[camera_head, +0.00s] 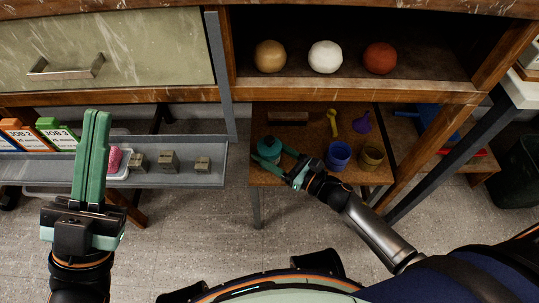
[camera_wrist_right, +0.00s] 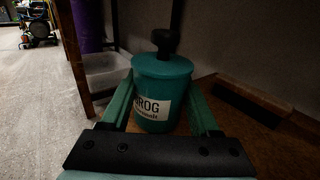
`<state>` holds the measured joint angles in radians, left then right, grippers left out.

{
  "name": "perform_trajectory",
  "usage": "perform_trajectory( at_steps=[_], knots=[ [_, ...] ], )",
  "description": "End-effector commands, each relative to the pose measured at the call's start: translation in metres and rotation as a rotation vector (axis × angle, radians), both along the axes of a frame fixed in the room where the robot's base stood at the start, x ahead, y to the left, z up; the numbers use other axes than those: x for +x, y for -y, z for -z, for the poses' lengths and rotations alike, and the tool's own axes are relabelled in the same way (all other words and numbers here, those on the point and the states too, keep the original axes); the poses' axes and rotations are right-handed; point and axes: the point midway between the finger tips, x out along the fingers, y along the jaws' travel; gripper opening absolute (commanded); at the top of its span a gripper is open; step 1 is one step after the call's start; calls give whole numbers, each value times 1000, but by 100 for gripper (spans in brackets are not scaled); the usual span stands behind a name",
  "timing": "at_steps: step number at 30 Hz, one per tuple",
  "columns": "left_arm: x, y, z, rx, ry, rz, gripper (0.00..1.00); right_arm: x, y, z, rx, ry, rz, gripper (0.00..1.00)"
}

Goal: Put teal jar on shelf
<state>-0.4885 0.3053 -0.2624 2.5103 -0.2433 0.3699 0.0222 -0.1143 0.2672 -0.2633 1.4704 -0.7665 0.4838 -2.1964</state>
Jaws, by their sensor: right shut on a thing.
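The teal jar (camera_head: 268,149) with a dark knob on its lid stands upright at the left of the low wooden surface. In the right wrist view the jar (camera_wrist_right: 160,88) shows a white label and sits between the fingers. My right gripper (camera_head: 287,165) is shut on the jar, its fingers on either side of the body. A wooden shelf (camera_head: 290,84) above and behind holds a tan ball (camera_head: 270,56), a white ball (camera_head: 325,57) and a red-brown ball (camera_head: 380,58). My left gripper (camera_head: 93,140) is shut and empty at the left, its fingers together.
A blue cup (camera_head: 338,155), an ochre cup (camera_head: 371,155), a yellow scoop (camera_head: 332,121) and a purple funnel (camera_head: 362,122) are on the low surface (camera_head: 272,180). A grey tray (camera_head: 215,175) with small blocks is at left. A post (camera_head: 220,75) borders the shelf opening.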

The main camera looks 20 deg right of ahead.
Motion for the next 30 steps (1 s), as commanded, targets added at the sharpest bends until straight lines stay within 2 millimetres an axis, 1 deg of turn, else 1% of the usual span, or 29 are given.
perform_trajectory(
  at_steps=[1,2,6,11,12,20,29,30],
  knots=[
    [0,1,7,3,-1,-1,0,1,0,8,1,2,1,0],
    [0,1,8,4,-1,-2,0,1,0,9,0,2,1,0],
    [0,1,5,4,-1,-2,0,0,0,7,0,3,0,0],
    [0,1,6,4,-2,-1,0,0,0,9,0,2,1,0],
    [0,1,6,4,-2,-1,0,0,0,10,-1,1,1,64],
    [0,1,6,4,-2,-1,0,0,0,10,-2,1,0,92],
    [0,1,5,3,-2,-2,0,0,0,7,-2,3,-1,92],
    [0,1,4,3,-2,-2,0,-2,2,7,-1,0,0,92]
  ],
)
